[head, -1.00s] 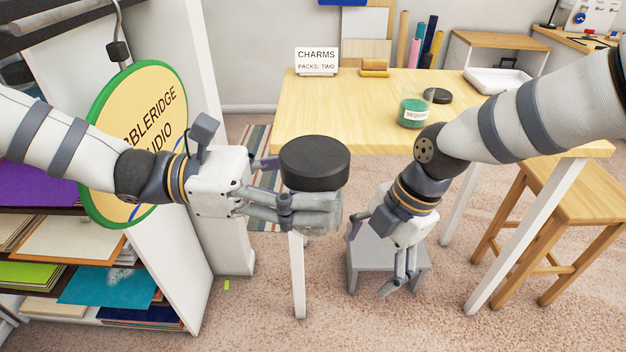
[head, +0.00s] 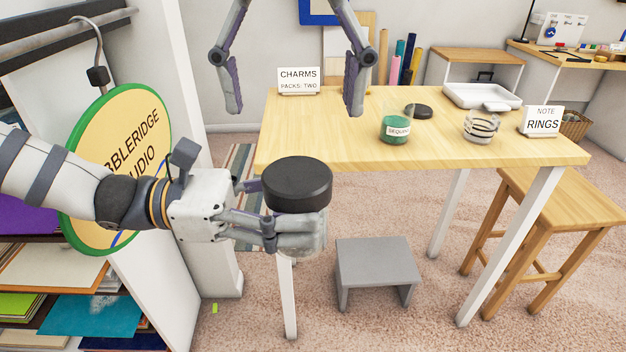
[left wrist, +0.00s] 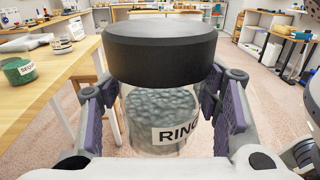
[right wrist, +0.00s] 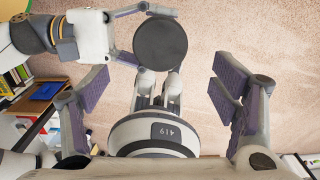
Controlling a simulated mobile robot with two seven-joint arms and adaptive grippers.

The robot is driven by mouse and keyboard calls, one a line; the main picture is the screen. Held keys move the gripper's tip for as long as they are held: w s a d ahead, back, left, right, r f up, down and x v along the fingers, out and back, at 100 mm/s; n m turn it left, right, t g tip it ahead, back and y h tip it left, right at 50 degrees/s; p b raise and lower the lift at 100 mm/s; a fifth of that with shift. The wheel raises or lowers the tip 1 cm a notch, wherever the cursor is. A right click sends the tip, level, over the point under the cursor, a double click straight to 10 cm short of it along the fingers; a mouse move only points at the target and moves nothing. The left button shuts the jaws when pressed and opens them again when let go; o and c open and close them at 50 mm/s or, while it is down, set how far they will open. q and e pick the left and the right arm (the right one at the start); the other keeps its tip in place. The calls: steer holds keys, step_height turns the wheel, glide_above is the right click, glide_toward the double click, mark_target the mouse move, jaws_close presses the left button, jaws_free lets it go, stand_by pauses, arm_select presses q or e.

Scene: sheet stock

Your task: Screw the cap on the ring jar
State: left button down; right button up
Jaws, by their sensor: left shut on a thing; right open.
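The ring jar (left wrist: 155,105) is clear glass with grey-green contents and a label reading "RING". My left gripper (head: 270,225) is shut around it and holds it upright in the air in front of the table. The wide black cap (head: 297,184) sits level on top of the jar; I cannot tell whether its thread is engaged. The cap also shows in the left wrist view (left wrist: 160,50) and from above in the right wrist view (right wrist: 160,43). My right gripper (head: 294,108) is open and empty, its fingers pointing down above and apart from the cap.
The wooden table (head: 340,140) carries a green sequin jar (head: 395,128), a loose black lid (head: 418,111), a jar with dark bands (head: 481,126), a white tray (head: 480,95) and signs reading CHARMS (head: 299,79) and RINGS (head: 541,122). A grey step stool (head: 375,262) stands below.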

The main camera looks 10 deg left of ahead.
mark_target(296, 174)
steer(key=shift+f, duration=4.05)
steer(key=c, duration=1.2)
steer(key=m, duration=0.4)
steer(key=shift+d+m, duration=0.1)
steer(key=shift+m, duration=0.2)
steer(key=m, duration=1.6)
